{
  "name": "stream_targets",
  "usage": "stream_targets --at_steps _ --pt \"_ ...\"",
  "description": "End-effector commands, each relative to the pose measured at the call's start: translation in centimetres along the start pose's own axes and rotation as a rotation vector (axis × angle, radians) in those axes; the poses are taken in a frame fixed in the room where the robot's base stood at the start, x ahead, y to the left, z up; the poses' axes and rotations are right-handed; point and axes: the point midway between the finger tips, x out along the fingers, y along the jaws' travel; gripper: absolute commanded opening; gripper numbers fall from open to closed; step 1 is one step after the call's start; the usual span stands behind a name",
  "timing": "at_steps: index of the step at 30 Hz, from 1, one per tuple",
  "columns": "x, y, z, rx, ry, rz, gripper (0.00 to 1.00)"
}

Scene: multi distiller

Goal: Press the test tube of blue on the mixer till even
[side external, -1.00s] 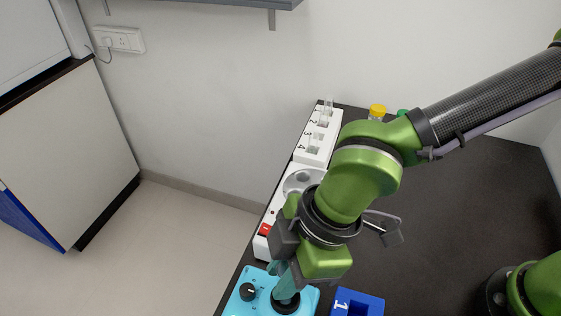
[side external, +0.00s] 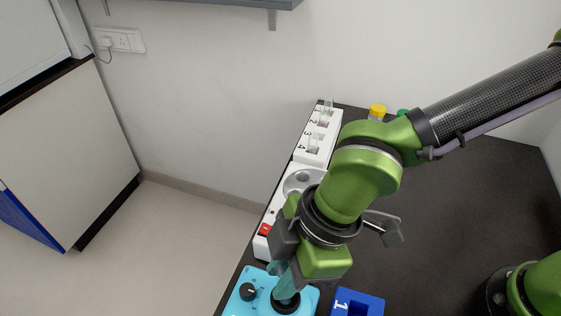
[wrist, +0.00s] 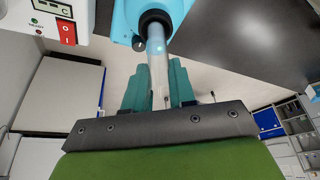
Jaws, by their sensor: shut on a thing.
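The light blue mixer (side external: 262,305) stands at the near edge of the dark table, with a black knob (side external: 247,291) and a black round cup (side external: 287,304). My gripper (side external: 281,277) is over it, pointing down, its teal fingers shut on the test tube. In the wrist view, my gripper (wrist: 158,80) holds the clear tube (wrist: 157,58) between its fingers. The tube's far end meets the black cup of the mixer (wrist: 178,8). In the side view my fingers mostly hide the tube.
A blue block marked 1 (side external: 371,304) stands right beside the mixer. Behind are a white device with a red switch (side external: 265,229) and a white numbered rack (side external: 326,143) holding tubes. A yellow-capped bottle (side external: 377,111) stands farther back.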

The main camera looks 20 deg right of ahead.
Motion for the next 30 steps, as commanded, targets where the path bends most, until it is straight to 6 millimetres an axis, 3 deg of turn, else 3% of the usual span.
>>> stream_targets --at_steps 17,30 --pt "-0.2 0.0 -0.1 0.000 0.000 0.000 0.00" --pt "-3.4 0.0 -1.4 0.000 0.002 0.002 0.00"
